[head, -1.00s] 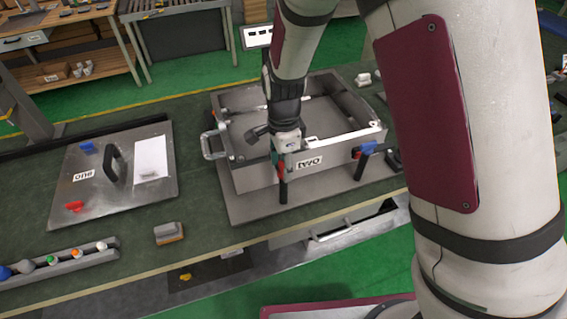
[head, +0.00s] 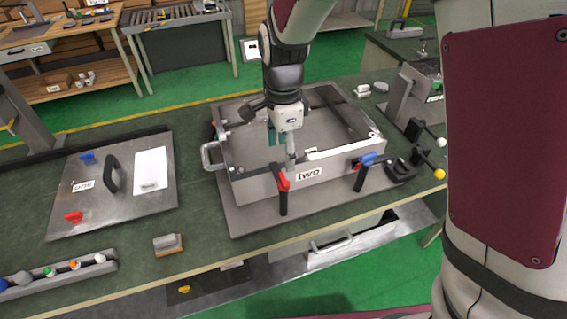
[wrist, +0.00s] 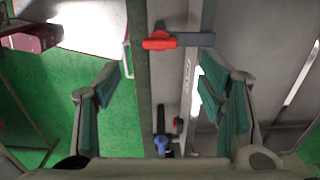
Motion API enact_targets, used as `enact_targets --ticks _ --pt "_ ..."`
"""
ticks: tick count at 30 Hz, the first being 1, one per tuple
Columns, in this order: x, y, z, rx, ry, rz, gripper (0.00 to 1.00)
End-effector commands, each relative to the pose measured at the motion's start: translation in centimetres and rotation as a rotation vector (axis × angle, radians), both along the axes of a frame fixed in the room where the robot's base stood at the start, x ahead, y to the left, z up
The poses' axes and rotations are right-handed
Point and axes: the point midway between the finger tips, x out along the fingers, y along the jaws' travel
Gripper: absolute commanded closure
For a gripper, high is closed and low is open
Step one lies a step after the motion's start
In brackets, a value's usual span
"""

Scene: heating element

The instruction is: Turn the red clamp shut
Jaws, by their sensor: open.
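The red clamp (head: 283,181) stands at the front wall of the box marked "two" (head: 268,184), on a dark upright post. In the wrist view the red clamp (wrist: 158,42) shows at upper middle, with a dark bar running right from it across the box wall. My gripper (head: 281,145) is open and empty, just above and behind the red clamp, over the box's front edge. In the wrist view its teal-padded fingers stand wide apart (wrist: 167,88), and the clamp lies beyond them, apparently untouched. Whether the clamp is fully shut I cannot tell.
A blue clamp (head: 367,160) stands farther right on the same wall. A metal plate (head: 130,205) with a black handle lies left. A small block (head: 168,244) and a rack of knobs (head: 75,278) sit near the table's front edge. Black levers (head: 425,157) stand at right.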

Motion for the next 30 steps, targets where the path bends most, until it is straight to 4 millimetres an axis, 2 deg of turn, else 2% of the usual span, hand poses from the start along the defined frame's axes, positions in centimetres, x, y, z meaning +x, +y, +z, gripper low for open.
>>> enact_targets --ticks 3,7,23,26,30 --pt "0.0 0.0 1.6 0.000 -0.001 0.002 0.37" --pt "0.0 0.0 2.4 -0.001 0.000 0.001 0.37" --pt "0.0 -0.2 2.7 0.001 -0.001 0.005 0.37" --pt "-0.2 -0.8 3.7 0.015 -0.014 0.041 0.37" --pt "-1.0 -3.1 6.8 0.049 -0.066 0.175 0.37"
